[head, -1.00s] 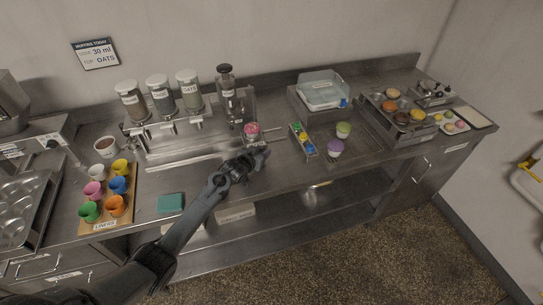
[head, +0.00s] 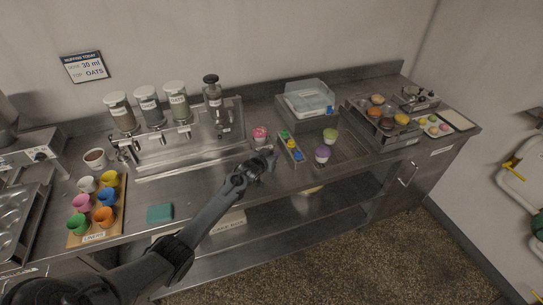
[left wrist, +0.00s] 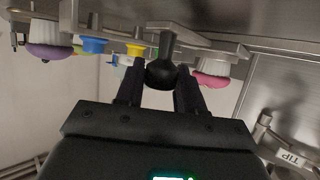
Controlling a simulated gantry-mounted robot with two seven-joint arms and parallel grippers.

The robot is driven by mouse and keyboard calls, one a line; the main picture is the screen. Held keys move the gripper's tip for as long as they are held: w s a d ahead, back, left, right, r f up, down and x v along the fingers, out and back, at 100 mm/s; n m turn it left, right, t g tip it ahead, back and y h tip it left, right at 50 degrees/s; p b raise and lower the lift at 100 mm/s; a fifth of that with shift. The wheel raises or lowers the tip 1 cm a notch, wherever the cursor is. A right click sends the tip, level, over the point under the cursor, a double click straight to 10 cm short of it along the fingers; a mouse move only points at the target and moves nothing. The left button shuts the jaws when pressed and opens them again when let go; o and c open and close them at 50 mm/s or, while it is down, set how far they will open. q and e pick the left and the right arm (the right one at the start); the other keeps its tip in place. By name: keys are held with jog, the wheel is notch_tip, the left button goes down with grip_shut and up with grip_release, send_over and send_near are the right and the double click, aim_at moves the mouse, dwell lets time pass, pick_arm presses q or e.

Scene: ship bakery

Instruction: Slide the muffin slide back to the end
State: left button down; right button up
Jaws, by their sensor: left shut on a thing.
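The pink-topped muffin (head: 260,134) stands in the slide in front of the dispensers, and it also shows at the right of the left wrist view (left wrist: 212,78). My left gripper (head: 266,160) is at the front side of the slide, just below the muffin. In the left wrist view its fingers (left wrist: 162,82) are shut on a black knob (left wrist: 163,60). The slide's metal parts are mostly hidden by my gripper in the head view. My right gripper is not in view.
A narrow tray (head: 297,158) of small coloured items lies just right of the slide. Purple (head: 322,153) and green (head: 330,135) muffins stand beyond it. The dispenser rack (head: 178,147) is behind left. A teal cloth (head: 160,213) lies at the front, with bare counter around it.

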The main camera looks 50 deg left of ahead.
pick_arm(q)
jog(key=c, duration=1)
grip_release()
jog(key=shift+d+f, duration=0.1)
jog(key=shift+o, duration=1.1)
jog(key=shift+w, duration=0.25)
jog(key=shift+s, duration=0.1)
jog(key=shift+s, duration=0.15)
jog(key=shift+s+d+r, duration=0.1)
jog(key=shift+s+r, duration=0.1)
jog(key=shift+r, duration=0.05)
jog(key=p+v, duration=0.1)
jog(key=v, duration=0.9)
jog(key=shift+p, duration=0.4)
jog(key=shift+f, duration=0.1)
